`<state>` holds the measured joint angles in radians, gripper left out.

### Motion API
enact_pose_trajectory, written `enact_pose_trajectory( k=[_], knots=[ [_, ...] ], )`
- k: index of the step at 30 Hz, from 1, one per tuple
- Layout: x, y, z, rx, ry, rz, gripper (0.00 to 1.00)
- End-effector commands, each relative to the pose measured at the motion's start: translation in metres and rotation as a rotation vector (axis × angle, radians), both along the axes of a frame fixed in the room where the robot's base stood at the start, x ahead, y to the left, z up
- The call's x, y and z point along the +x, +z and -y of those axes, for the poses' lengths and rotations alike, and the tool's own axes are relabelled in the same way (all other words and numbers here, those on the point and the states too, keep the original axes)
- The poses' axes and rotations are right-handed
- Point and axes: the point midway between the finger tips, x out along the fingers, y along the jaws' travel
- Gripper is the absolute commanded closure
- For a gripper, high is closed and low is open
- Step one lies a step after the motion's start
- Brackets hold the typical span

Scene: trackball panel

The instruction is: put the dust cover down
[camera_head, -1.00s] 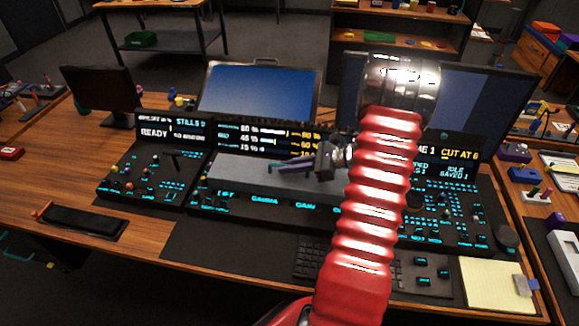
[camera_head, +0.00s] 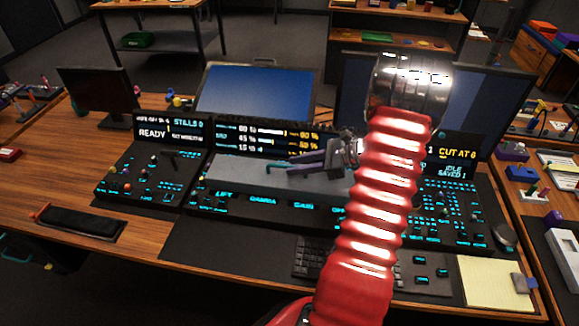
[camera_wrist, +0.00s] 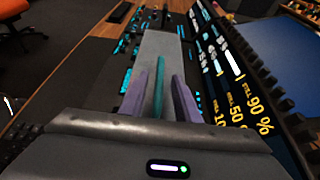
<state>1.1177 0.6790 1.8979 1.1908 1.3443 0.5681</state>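The dust cover is a long grey slab (camera_head: 232,175) with a teal bar handle (camera_head: 272,168). It lies over the middle of the control panel, above the lit LIFT, GAMMA and GAIN labels. My gripper (camera_head: 293,163) is low over the cover, its two purple fingers pointing left along it. In the wrist view, the teal handle (camera_wrist: 159,82) stands between the open fingers of my gripper (camera_wrist: 160,85), with a gap showing on each side. The grey cover (camera_wrist: 165,45) stretches away beyond them. My red arm hides the right end of the cover in the head view.
Lit readouts (camera_head: 265,140) and a blue screen (camera_head: 255,95) stand behind the cover. A button panel (camera_head: 150,180) is to its left. A keyboard (camera_head: 312,258) and a yellow notepad (camera_head: 490,283) lie in front and to the right. Bare desk (camera_head: 45,185) shows at far left.

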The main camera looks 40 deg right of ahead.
Motion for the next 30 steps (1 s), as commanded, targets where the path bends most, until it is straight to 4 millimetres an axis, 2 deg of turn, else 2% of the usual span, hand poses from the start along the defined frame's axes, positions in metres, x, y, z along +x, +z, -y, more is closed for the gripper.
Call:
enact_pose_trajectory(
  k=[9, 15, 30],
  knots=[
    [-0.041, 0.022, 0.033, -0.001, -0.004, 0.001, 0.71],
    [-0.058, 0.031, 0.045, -0.001, -0.001, 0.001, 0.71],
    [-0.062, 0.033, 0.047, 0.0, 0.001, 0.0, 0.71]
  ],
)
